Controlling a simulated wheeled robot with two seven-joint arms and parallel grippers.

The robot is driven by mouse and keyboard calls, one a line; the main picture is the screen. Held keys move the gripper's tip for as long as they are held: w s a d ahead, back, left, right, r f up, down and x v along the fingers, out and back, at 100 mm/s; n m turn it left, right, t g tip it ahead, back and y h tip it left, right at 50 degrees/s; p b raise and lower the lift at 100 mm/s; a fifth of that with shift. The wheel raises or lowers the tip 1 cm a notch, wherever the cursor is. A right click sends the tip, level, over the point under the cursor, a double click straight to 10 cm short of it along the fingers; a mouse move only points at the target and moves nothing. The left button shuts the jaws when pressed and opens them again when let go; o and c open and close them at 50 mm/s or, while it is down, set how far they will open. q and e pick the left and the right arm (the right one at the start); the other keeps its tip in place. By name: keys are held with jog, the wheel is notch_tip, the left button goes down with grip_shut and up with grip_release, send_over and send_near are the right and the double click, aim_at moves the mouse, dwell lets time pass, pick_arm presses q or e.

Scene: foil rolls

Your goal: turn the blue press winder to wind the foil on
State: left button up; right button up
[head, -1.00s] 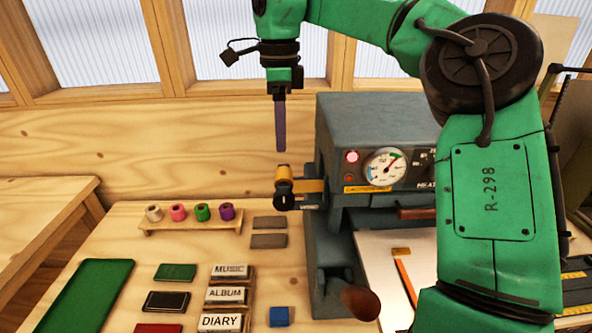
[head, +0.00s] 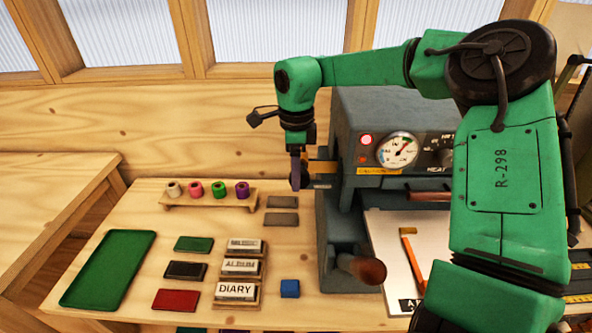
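The blue-grey press (head: 385,112) stands at the right of the table, with a lit red lamp and a round gauge on its front. Its winder is on the press's left side. The winder's yellow bracket (head: 323,167) shows, but its dark knob is mostly hidden behind my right gripper. My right gripper (head: 296,180) points down at the knob, its fingers seen edge-on as one purple-grey strip. I cannot tell whether they are around the knob or only in front of it, or whether they are open. My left gripper is out of view.
A wooden rack (head: 208,199) holds several coloured foil rolls. A green tray (head: 108,268), coloured blocks, lettered type blocks (head: 236,291) and a small blue block (head: 290,288) lie on the table. The press's brown-knobbed lever (head: 362,269) sticks out in front.

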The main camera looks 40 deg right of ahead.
jog(key=shift+d, duration=0.15)
grip_shut()
jog(key=shift+f, duration=0.1)
jog(key=t+y+b, duration=0.1)
jog(key=b, duration=0.1)
jog(key=y+b, duration=0.1)
jog(key=b, duration=0.1)
jog(key=shift+s+d+f+t, duration=0.1)
jog(key=shift+d+f+t, duration=0.1)
jog(key=shift+t, duration=0.2)
jog(key=shift+s+d+r+t+y+b, duration=0.1)
jog(key=shift+r+t+y+b, duration=0.15)
jog(key=shift+t+y+b, duration=0.35)
jog(key=shift+r, duration=0.15)
jog(key=shift+o, duration=0.6)
grip_release()
